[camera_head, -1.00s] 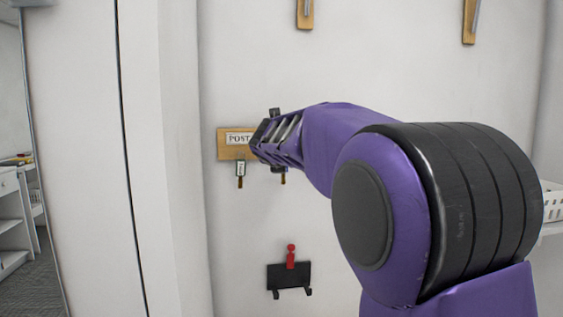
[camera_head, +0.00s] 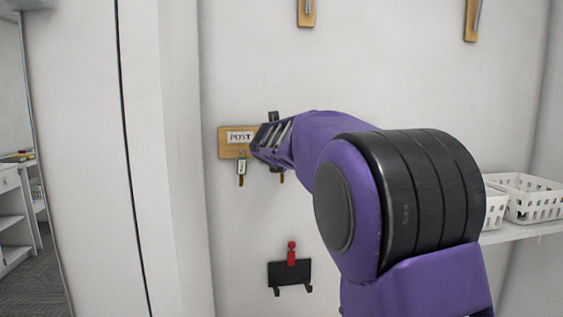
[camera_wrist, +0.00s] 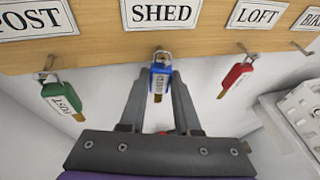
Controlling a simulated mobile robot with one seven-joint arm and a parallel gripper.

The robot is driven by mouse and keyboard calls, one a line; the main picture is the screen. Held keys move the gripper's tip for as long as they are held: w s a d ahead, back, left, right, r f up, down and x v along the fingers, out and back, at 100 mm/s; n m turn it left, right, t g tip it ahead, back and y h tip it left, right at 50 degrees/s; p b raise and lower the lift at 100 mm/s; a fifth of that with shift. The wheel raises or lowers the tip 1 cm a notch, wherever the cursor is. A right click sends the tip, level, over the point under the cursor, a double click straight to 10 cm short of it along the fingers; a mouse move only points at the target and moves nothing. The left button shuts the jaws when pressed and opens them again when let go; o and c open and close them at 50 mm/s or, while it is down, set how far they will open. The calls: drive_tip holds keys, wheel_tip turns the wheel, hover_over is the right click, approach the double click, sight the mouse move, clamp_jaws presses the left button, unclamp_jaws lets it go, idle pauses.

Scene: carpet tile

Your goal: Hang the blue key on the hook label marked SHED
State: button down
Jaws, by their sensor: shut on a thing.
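The blue key (camera_wrist: 161,72) hangs label-down in the wrist view, directly below the SHED label (camera_wrist: 161,14). My gripper (camera_wrist: 161,82) is shut on it, with a finger on either side. The key's top is at the metal hook (camera_wrist: 162,53) under SHED; I cannot tell whether its ring is around the hook or just in front of it. The wooden board (camera_wrist: 100,48) carries the labels and hooks. In the head view my gripper and forearm hide most of the board (camera_head: 224,148) right of POST.
A green key (camera_wrist: 62,98) hangs left, below POST (camera_wrist: 34,19). White baskets (camera_head: 535,199) stand on a shelf at right. A black holder with a red clip (camera_head: 291,271) is lower on the wall.

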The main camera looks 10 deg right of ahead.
drive_tip(key=c, duration=0.5)
unclamp_jaws()
drive_tip(key=shift+c, duration=0.2)
